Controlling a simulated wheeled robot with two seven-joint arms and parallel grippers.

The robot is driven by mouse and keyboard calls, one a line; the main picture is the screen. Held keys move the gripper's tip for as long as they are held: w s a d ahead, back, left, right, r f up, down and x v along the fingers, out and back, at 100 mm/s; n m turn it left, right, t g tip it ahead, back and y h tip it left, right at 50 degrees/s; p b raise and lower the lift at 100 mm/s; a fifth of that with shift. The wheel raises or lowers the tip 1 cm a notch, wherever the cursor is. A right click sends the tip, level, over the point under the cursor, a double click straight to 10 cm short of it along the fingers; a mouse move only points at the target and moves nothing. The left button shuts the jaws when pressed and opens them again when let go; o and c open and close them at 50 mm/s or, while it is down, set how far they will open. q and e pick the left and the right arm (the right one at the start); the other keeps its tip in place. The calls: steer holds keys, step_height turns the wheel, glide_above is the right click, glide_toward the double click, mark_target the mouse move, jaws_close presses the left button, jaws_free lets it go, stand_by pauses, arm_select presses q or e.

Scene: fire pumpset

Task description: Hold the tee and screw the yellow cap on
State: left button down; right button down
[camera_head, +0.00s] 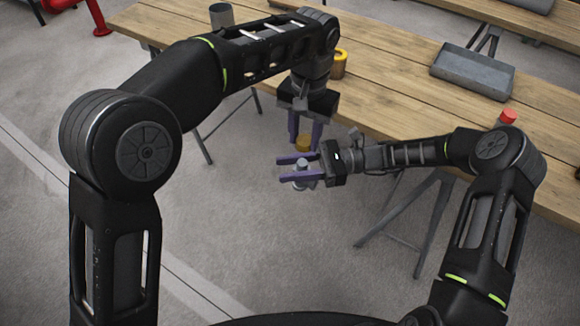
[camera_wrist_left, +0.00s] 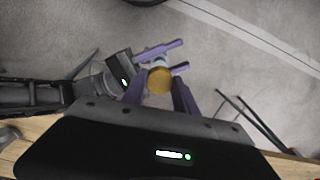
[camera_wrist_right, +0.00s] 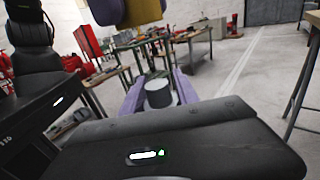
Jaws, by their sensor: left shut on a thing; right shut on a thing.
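The yellow cap (camera_head: 303,144) is between the purple fingers of my left gripper (camera_head: 304,137), which points down and is shut on it. The cap also shows in the left wrist view (camera_wrist_left: 160,82). The grey tee (camera_head: 302,174) is just below, clamped in my right gripper (camera_head: 297,167), whose fingers point left. In the right wrist view the tee's round grey body (camera_wrist_right: 158,93) stands between the fingers, and the cap (camera_wrist_right: 143,12) is above it with a visible gap. The tee's lower part is partly hidden by the fingers.
A wooden table (camera_head: 400,105) lies behind the grippers. On it are a grey tray (camera_head: 472,72), a grey cup-like cylinder (camera_head: 221,16), a yellow-rimmed piece (camera_head: 339,65) and a red-topped item (camera_head: 507,118). Both grippers are over open floor in front of the table.

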mark_target(302, 162)
arm_select(q)
steer(key=shift+f, duration=2)
steer(key=shift+a, duration=0.1)
steer(key=shift+f, duration=0.9)
steer(key=shift+f, duration=0.6)
steer(key=shift+a+f, duration=0.2)
steer(key=shift+f, duration=0.2)
stand_by(0.6)
steer(key=shift+r, duration=0.3)
steer(key=shift+d+r, duration=0.2)
steer(key=shift+r, duration=0.25)
stand_by(1.3)
steer(key=shift+a+f, duration=0.1)
steer(key=shift+f, duration=0.65)
stand_by(0.6)
